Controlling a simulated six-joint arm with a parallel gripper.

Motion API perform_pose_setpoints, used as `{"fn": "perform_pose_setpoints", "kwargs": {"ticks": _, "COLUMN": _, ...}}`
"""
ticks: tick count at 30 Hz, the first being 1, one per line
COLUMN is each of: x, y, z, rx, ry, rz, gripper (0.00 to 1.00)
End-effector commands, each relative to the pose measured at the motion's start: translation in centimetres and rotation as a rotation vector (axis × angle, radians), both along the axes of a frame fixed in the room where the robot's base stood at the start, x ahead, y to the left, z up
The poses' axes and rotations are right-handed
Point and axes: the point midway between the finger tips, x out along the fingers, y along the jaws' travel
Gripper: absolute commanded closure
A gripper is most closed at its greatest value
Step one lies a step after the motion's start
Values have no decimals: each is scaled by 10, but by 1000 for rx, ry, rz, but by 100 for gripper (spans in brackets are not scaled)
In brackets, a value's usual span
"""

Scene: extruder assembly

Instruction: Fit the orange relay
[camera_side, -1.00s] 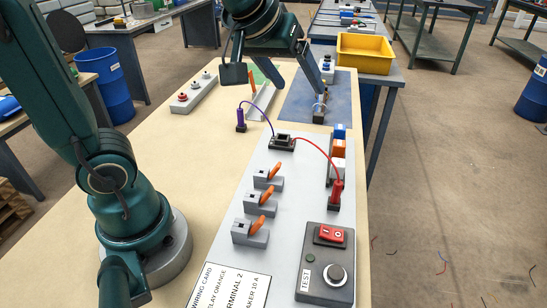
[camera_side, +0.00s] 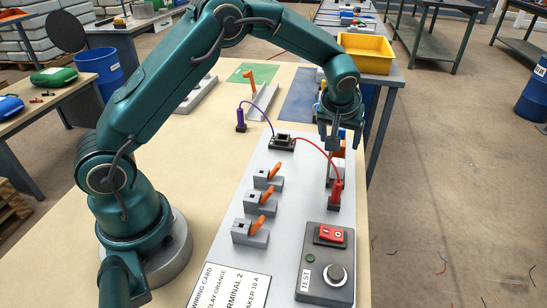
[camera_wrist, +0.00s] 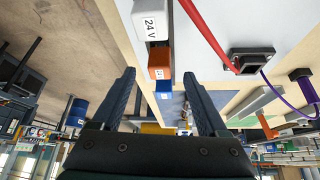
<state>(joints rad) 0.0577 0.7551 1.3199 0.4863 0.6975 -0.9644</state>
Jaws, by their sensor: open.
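The orange relay (camera_wrist: 159,64) sits in a row between a white block marked 24 V (camera_wrist: 151,22) and a blue block (camera_wrist: 164,85). In the side view the orange relay (camera_side: 339,150) is partly hidden by my gripper. My gripper (camera_side: 333,143) is over that row, pointing down, with its fingers apart. In the wrist view the two fingertips (camera_wrist: 160,76) stand on either side of the orange relay, with nothing held; I cannot tell whether they are level with it. The black socket (camera_side: 283,142) has a red and a purple wire.
A red plug (camera_side: 336,190) stands just in front of the row, its red wire arching close by. Several grey blocks with orange levers (camera_side: 262,203), a test box (camera_side: 326,270) and a wiring card (camera_side: 228,290) are on the board. A purple plug (camera_side: 240,118) stands behind left.

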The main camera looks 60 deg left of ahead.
Motion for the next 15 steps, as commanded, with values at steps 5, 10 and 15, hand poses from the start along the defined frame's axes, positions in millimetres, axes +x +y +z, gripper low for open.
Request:
{"fn": "perform_pose_setpoints", "kwargs": {"ticks": 5, "x": 8, "y": 6, "z": -20, "rx": -1, "ry": 3, "rz": 2, "gripper": 23}}
{"fn": "perform_pose_setpoints", "kwargs": {"ticks": 10, "x": 14, "y": 10, "z": -31, "rx": -2, "ry": 1, "rz": 1, "gripper": 23}}
{"fn": "perform_pose_setpoints", "kwargs": {"ticks": 15, "x": 16, "y": 11, "z": -33, "rx": -1, "ry": -1, "rz": 0, "gripper": 23}}
